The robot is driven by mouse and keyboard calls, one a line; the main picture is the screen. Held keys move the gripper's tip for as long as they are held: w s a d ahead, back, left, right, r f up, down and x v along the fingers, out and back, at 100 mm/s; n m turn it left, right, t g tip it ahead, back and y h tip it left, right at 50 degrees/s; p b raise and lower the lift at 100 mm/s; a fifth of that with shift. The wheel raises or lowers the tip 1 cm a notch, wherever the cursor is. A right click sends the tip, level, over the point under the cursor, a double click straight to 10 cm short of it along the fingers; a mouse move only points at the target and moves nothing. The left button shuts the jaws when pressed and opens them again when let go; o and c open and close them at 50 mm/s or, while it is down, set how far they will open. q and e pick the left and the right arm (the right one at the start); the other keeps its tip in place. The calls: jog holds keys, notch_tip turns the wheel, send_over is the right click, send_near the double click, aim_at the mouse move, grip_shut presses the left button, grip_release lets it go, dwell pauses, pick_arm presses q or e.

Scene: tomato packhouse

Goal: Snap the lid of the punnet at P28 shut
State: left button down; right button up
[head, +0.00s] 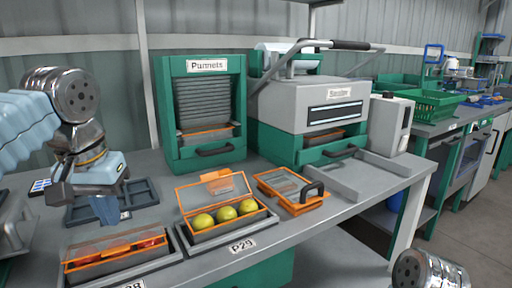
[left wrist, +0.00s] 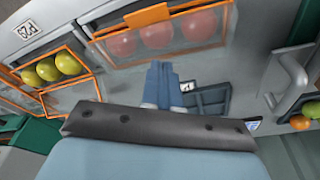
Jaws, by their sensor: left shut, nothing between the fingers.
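The punnet at P28 (head: 118,262) stands at the front left of the bench with red tomatoes in it. Its clear, orange-rimmed lid (head: 118,248) lies low over the tomatoes; I cannot tell whether it is snapped. In the left wrist view the red tomatoes and the orange lid tab (left wrist: 147,15) show at the top. My left gripper (head: 107,212) is shut and empty, fingers down, above and behind the punnet; its fingers also show in the left wrist view (left wrist: 163,82). Of my right arm only a metal link shows at the bottom right; its gripper is out of view.
The punnet at P29 (head: 232,229) holds yellow-green tomatoes, its lid tilted up. A handled orange-framed piece (head: 290,191) lies to its right. A dark compartment tray (head: 143,193) lies behind my left gripper. The Punnets dispenser (head: 205,75) and a sealer machine (head: 315,105) stand behind.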

pick_arm(q)
jog(key=shift+f+b, duration=0.45)
jog(key=shift+f, duration=0.25)
notch_tip(320, 180, up, 3)
jog(key=p, duration=0.2)
jog(key=shift+f+p, duration=0.15)
jog(key=shift+p, duration=0.25)
notch_tip(320, 180, up, 2)
jog(key=shift+r+p, duration=0.1)
jog(key=shift+p, duration=0.7)
jog(key=shift+r, duration=1.1)
